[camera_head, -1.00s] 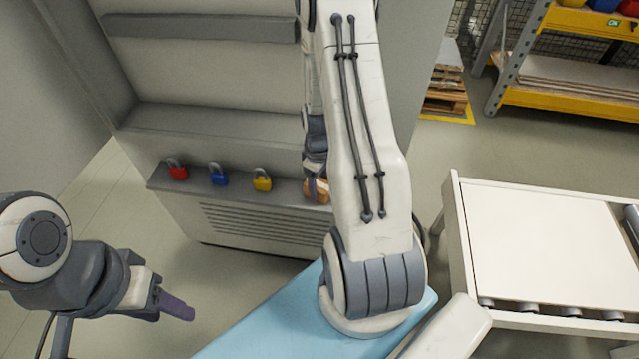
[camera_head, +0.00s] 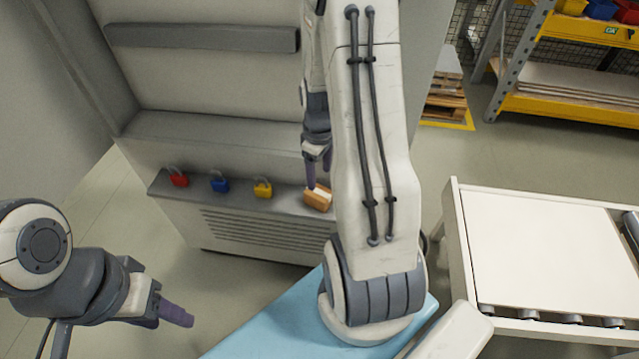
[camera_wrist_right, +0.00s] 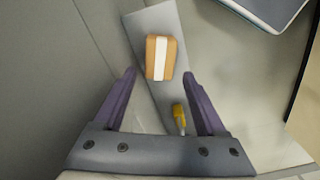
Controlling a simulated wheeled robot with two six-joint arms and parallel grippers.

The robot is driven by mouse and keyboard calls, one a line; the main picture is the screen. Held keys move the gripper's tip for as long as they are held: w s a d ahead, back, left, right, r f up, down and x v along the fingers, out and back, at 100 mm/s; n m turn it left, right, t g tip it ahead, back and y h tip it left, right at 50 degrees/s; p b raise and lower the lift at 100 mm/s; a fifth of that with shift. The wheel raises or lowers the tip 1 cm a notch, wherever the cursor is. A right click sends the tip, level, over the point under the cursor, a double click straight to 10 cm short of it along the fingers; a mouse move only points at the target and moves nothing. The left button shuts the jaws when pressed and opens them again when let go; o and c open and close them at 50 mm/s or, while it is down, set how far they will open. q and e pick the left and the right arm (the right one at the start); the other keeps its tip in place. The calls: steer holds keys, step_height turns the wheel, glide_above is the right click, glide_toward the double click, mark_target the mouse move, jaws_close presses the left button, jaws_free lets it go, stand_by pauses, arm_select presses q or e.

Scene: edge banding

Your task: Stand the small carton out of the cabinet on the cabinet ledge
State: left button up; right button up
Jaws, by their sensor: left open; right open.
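The small carton (camera_head: 317,199), orange-brown with a white band, stands on the right end of the cabinet ledge (camera_head: 233,191) in the head view. It also shows in the right wrist view (camera_wrist_right: 161,58), resting on the grey ledge (camera_wrist_right: 150,22) beyond the fingertips. My right gripper (camera_head: 318,172) is open and empty just above the carton, with its fingers apart from it; its open purple fingers frame the right wrist view (camera_wrist_right: 166,75). My left gripper (camera_head: 178,316) is open and empty at the lower left, far from the cabinet. My right arm hides part of the cabinet.
A red padlock (camera_head: 178,180), a blue padlock (camera_head: 219,184) and a yellow padlock (camera_head: 263,189) sit on the ledge left of the carton. The cabinet shelf (camera_head: 210,130) above looks bare. A white-topped table (camera_head: 540,245) stands at the right.

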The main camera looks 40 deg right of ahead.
steer(key=s+a+r+n, duration=0.1)
steer(key=s+a+r, duration=0.1)
steer(key=a+r, duration=0.65)
steer(key=s+a+r+n, duration=0.1)
steer(key=a+r, duration=0.3)
steer(key=a, duration=0.9)
steer(key=s+a+r+n+y, duration=0.1)
steer(key=s+a+r, duration=0.2)
steer(key=s+a, duration=0.6)
steer(key=s, duration=0.4)
steer(key=shift+a+n, duration=0.2)
steer(key=shift+n, duration=0.1)
